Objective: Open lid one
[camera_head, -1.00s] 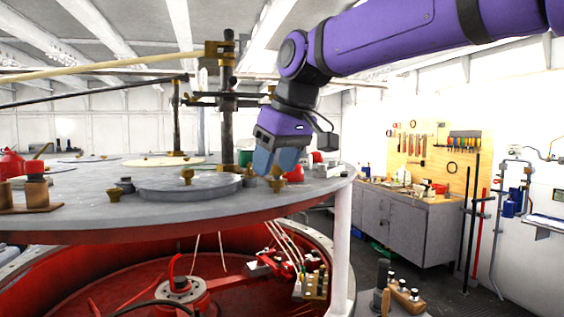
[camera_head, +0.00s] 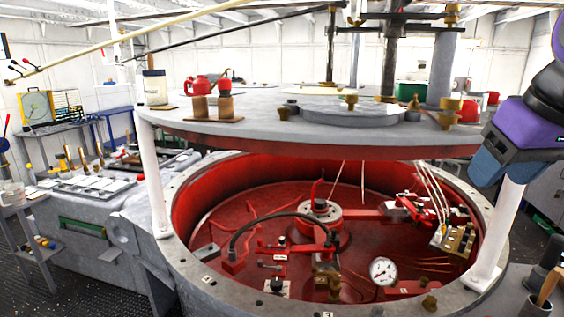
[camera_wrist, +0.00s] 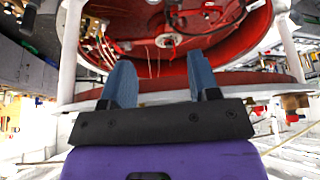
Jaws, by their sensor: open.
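A round grey lid (camera_head: 352,115) lies flat and closed on the grey round top plate (camera_head: 240,124), with brass clamp knobs at its edge, such as the front knob (camera_head: 447,118). I cannot read any number on it. My gripper (camera_head: 490,165), with blue fingers, is at the right edge of the head view, right of the plate and apart from the lid. In the wrist view my gripper's fingers (camera_wrist: 160,75) are spread with nothing between them. The lid's top is not recognisable there.
Below the plate is an open red basin (camera_head: 280,200) with a gauge (camera_head: 383,270) and pipes. A white post (camera_head: 503,225) stands below my gripper. Red pot (camera_head: 197,86), jar (camera_head: 155,86) and wooden blocks are on the plate's left. A bench (camera_head: 95,190) stands left.

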